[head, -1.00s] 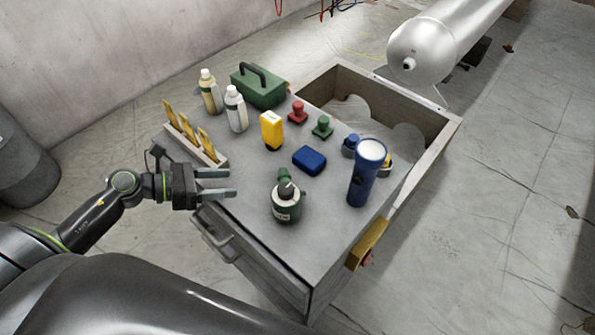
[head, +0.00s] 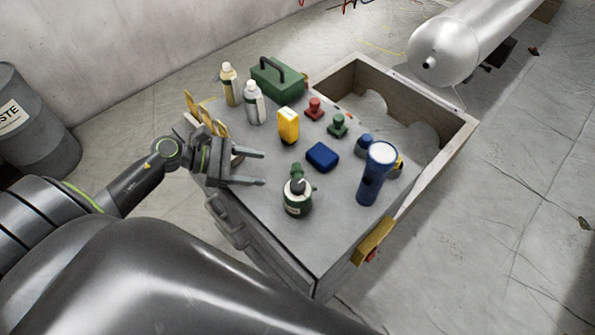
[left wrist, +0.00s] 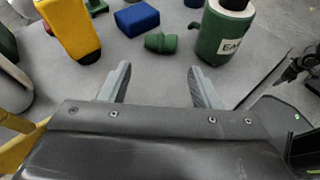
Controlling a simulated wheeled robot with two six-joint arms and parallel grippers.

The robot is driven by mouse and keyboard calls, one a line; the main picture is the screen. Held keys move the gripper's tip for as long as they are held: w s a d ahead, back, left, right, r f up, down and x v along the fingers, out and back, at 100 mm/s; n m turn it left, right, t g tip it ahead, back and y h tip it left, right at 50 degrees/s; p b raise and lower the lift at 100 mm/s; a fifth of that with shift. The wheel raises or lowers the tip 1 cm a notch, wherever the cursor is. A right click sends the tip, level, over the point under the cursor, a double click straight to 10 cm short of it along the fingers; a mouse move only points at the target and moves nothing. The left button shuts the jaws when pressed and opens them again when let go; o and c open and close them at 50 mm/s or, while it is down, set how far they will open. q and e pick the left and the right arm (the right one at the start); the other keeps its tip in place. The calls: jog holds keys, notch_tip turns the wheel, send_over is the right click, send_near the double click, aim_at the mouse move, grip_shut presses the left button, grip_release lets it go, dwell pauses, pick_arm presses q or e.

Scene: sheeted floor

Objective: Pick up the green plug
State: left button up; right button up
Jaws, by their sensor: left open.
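A small green piece (head: 297,169) lies on the grey top of the workbench (head: 280,240), touching or nearly touching a green labelled bottle (head: 298,203). In the left wrist view this piece (left wrist: 160,42) is a stubby stepped cylinder on its side, ahead of the fingers. A second green piece, an upright knob (head: 337,125), stands farther back. I cannot tell from looks alone which one is the green plug. My left gripper (head: 263,168) is open and empty over the bench's left part, its fingers (left wrist: 160,70) pointing at the lying piece. My right gripper is not in view.
A yellow device (head: 289,125), blue box (head: 322,156), red knob (head: 315,108) and blue flashlight (head: 376,175) stand around. Two white-capped bottles (head: 254,103) and a green toolbox (head: 278,78) are at the back. An open bin (head: 455,135) adjoins on the right.

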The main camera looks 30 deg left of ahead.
aim_at(294, 170)
pick_arm(q)
jog(key=p+x, duration=0.1)
jog(key=x, duration=0.4)
jog(key=shift+w+d+f, duration=0.1)
jog(key=shift+w+d, duration=0.05)
jog(key=shift+d, duration=0.15)
jog(key=d, duration=0.1)
jog(key=w+d+p, duration=0.1)
jog(key=w+d, duration=0.1)
jog(key=d, duration=0.1)
jog(key=shift+w+f+p, duration=0.15)
jog(key=shift+f+p, duration=0.1)
jog(key=shift+p, duration=0.15)
jog(key=shift+w+d+f, duration=0.2)
jog(key=shift+d+f, duration=0.05)
